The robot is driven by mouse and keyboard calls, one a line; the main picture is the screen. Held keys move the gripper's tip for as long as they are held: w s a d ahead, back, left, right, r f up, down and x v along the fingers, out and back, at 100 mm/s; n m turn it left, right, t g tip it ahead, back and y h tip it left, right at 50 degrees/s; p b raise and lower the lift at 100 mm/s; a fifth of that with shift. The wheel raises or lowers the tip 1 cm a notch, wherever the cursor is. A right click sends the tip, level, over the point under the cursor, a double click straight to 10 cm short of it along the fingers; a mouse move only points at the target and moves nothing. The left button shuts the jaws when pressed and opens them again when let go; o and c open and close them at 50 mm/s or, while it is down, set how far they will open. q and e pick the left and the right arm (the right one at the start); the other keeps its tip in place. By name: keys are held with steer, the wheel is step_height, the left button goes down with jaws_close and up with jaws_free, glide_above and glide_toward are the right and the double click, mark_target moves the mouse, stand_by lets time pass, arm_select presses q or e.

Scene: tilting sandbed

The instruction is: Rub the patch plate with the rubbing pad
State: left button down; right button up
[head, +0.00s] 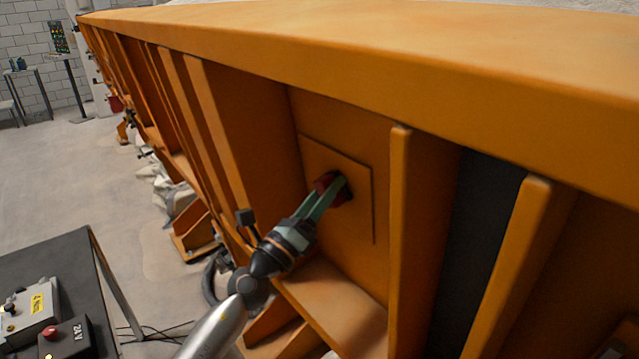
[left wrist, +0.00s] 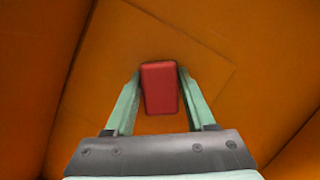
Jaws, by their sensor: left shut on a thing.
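The patch plate (head: 356,206) is a flat orange square on the orange side wall, between two upright ribs. It also shows in the left wrist view (left wrist: 212,65), tilted in the picture. My left gripper (head: 334,188) is at the plate, its green fingers shut on the red rubbing pad (left wrist: 160,88). In the head view the pad (head: 324,183) is partly hidden by the fingers. The pad lies in front of the plate and looks close to it; I cannot tell whether it touches. My right gripper is not in view.
Upright orange ribs (head: 402,230) stand on both sides of the plate, with a ledge (head: 335,295) below and a wide top beam (head: 400,65) above. A dark table (head: 55,262) with control boxes (head: 66,338) stands at the lower left. Floor (head: 70,180) is open at the left.

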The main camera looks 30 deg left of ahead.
mark_target(309, 162)
arm_select(q)
steer(key=shift+s+d+r+p, duration=0.1)
steer(key=shift+s+d+p, duration=0.2)
steer(key=shift+d, duration=0.5)
steer(key=shift+s+d, duration=0.25)
steer(key=shift+d, duration=0.3)
steer(key=shift+s+d, duration=0.2)
steer(key=shift+d, duration=0.3)
steer(key=shift+w, duration=0.1)
steer(key=shift+w+a+b, duration=0.2)
steer(key=shift+w+a, duration=0.05)
steer(key=shift+a, duration=0.4)
steer(key=shift+w+a+b, duration=0.2)
steer(key=shift+a+b, duration=0.05)
steer(key=shift+a, duration=0.4)
steer(key=shift+w+a+b, duration=0.2)
steer(key=shift+w+a, duration=0.05)
steer(key=shift+a, duration=0.4)
steer(key=shift+w+a+b, duration=0.5)
steer(key=shift+a, duration=0.75)
steer(key=shift+w+a+b, duration=0.55)
steer(key=shift+a, duration=0.65)
steer(key=shift+w+a+b, duration=0.5)
steer(key=shift+a, duration=0.75)
